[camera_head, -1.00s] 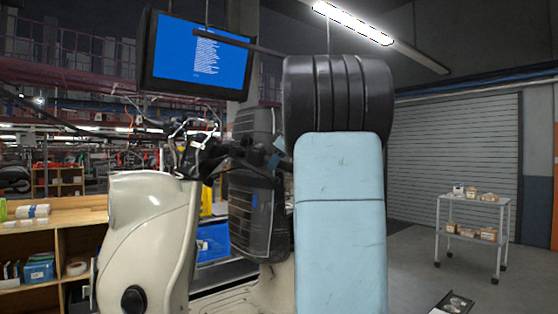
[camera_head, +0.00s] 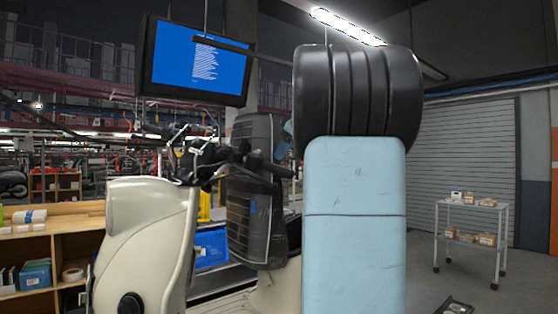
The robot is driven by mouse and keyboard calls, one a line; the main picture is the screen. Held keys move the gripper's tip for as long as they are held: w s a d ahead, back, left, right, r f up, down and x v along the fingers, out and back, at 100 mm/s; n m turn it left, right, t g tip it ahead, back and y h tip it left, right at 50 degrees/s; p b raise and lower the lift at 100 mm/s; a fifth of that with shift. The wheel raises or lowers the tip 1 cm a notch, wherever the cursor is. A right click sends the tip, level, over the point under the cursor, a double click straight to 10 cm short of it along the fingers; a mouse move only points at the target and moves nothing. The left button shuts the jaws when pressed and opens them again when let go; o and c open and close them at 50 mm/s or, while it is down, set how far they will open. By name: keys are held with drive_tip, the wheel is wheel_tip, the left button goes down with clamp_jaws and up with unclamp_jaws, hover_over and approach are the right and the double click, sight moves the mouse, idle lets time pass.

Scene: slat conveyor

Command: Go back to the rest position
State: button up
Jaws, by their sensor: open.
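The fingertips are small and blend into the dark parts behind. My own light blue arm link with its black ribbed joint fills the middle right and hides what is behind it. Part of my wrist is hidden by that joint.
A wooden shelf unit (camera_head: 70,240) stands at left. A blue bin (camera_head: 212,247) is behind the cream body. A monitor (camera_head: 197,60) hangs above. A small white trolley (camera_head: 470,205) with boxes stands at right, before a grey shutter (camera_head: 465,150). Open floor lies around the trolley.

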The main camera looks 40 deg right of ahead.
drive_tip(key=shift+v, duration=2.6)
drive_tip(key=s+a+f+m+g+y, duration=0.15)
drive_tip(key=s+a+f, duration=0.25)
drive_tip(key=a+f, duration=0.4)
drive_tip(key=s+a+f+m+g, duration=0.1)
drive_tip(key=s+a+f+m, duration=0.25)
drive_tip(key=a+f, duration=0.55)
drive_tip(key=s+a+f+m+g+h, duration=0.1)
drive_tip(key=s+a+f+m, duration=0.1)
drive_tip(key=s+a+f, duration=1.1)
wheel_tip(320, 180, down, 4)
drive_tip(key=shift+s+f, duration=0.1)
drive_tip(key=shift+s, duration=0.75)
